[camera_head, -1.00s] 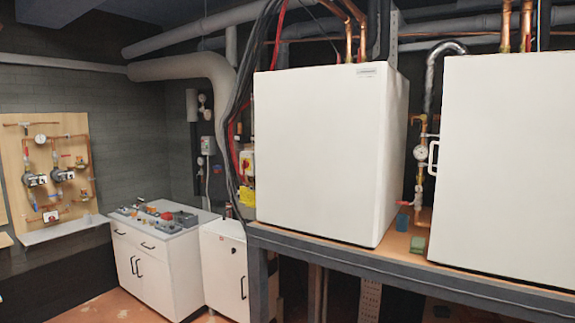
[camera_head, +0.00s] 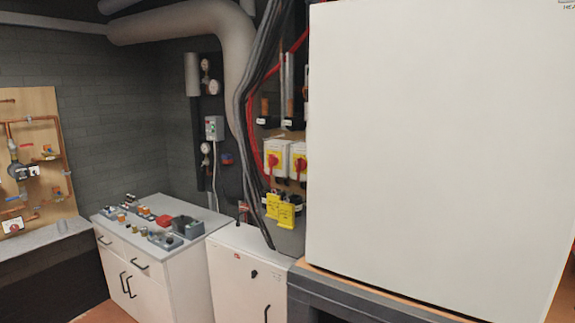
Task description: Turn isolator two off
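The left isolator (camera_head: 276,158) shows fully. The right isolator (camera_head: 299,160) is partly covered by the edge of the white unit. I cannot read any numbers on them, nor tell the knob positions surely. Neither of my grippers shows in the view.
The large white unit (camera_head: 430,140) stands on a dark-framed bench (camera_head: 350,306) at the right. Black cables (camera_head: 245,120) hang beside the isolators. A white cabinet (camera_head: 240,275) and a worktop with parts (camera_head: 110,215) stand below and left. Some floor shows at the lower left.

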